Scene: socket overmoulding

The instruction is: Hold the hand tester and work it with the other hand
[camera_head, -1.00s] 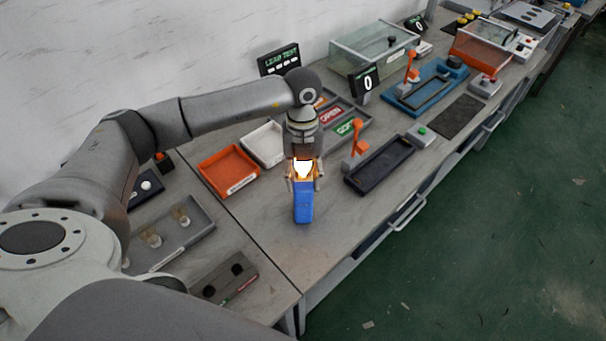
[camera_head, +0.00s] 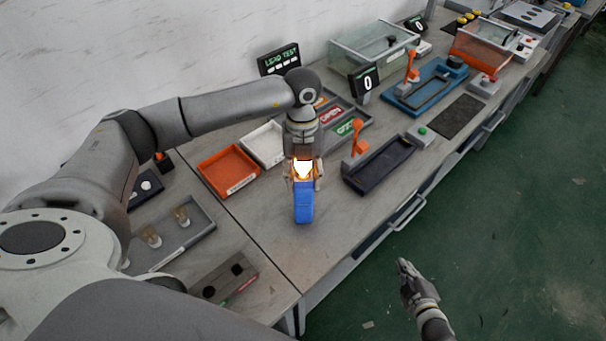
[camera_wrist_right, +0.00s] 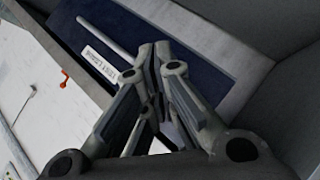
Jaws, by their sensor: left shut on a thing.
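The hand tester (camera_head: 303,205) is blue with a brightly lit yellow-white upper part. It is held upright over the bare front part of the bench in the head view. My left gripper (camera_head: 303,176) is shut on its upper part from above, and the fingers hide some of it. My right gripper (camera_head: 403,264) is at the bottom right of the head view, over the green floor in front of the bench. It is well apart from the tester. In the right wrist view, its fingers (camera_wrist_right: 156,50) come together at the tips with nothing between them.
An orange tray (camera_head: 229,170) and a white tray lie behind the tester. A dark tray with an orange lever (camera_head: 358,137) is to its right. A grey tray with small cups (camera_head: 185,240) is at left. The bench front around the tester is clear.

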